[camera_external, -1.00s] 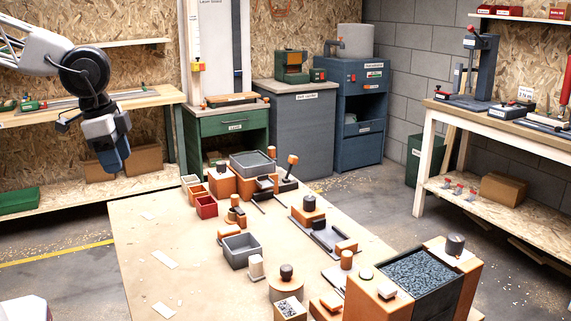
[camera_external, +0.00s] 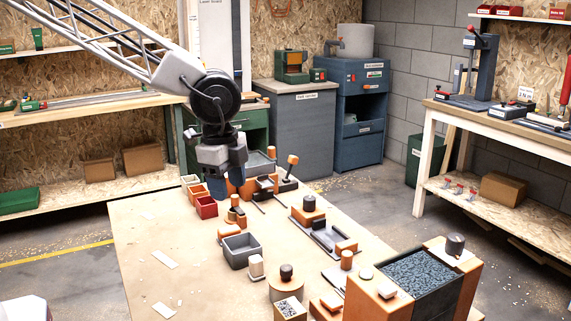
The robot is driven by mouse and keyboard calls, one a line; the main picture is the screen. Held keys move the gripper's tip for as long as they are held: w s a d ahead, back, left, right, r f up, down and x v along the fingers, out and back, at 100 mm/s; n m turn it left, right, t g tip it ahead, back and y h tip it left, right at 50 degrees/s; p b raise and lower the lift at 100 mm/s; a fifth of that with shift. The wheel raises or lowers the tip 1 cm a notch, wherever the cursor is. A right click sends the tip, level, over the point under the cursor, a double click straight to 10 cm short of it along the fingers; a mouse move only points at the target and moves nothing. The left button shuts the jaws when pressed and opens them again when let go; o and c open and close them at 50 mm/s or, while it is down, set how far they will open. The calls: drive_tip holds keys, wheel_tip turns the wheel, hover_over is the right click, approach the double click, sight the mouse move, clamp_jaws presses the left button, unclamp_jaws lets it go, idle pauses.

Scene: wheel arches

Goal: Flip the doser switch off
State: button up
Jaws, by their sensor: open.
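My gripper (camera_external: 218,188) hangs over the far left part of the wooden table, pointing down, with dark blue fingers. It is open and holds nothing that I can see. It is in front of the orange block with a grey tray (camera_external: 262,160) and close to the red box (camera_external: 206,207) in the picture. No part is clearly labelled as the doser or its switch. I cannot tell which part is the switch.
Orange fixtures line the middle right.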

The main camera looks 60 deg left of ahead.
drive_tip(key=w+d+f+m, duration=0.3)
drive_tip(key=w+d+f, duration=0.4)
drive_tip(key=w+d, duration=0.15)
drive_tip(key=m+g, duration=0.1)
drive_tip(key=m, duration=0.3)
hover_over(326, 298)
wheel_tip(326, 298, down, 8)
drive_tip(key=shift+w+f, duration=0.1)
drive_tip(key=shift+f, duration=0.05)
drive_tip(key=shift+f, duration=3.85)
drive_tip(key=shift+a, duration=0.1)
drive_tip(key=shift+c, duration=0.3)
drive_tip(key=c, duration=0.9)
drive_tip(key=shift+o, duration=0.2)
drive_tip(key=shift+y, duration=0.7)
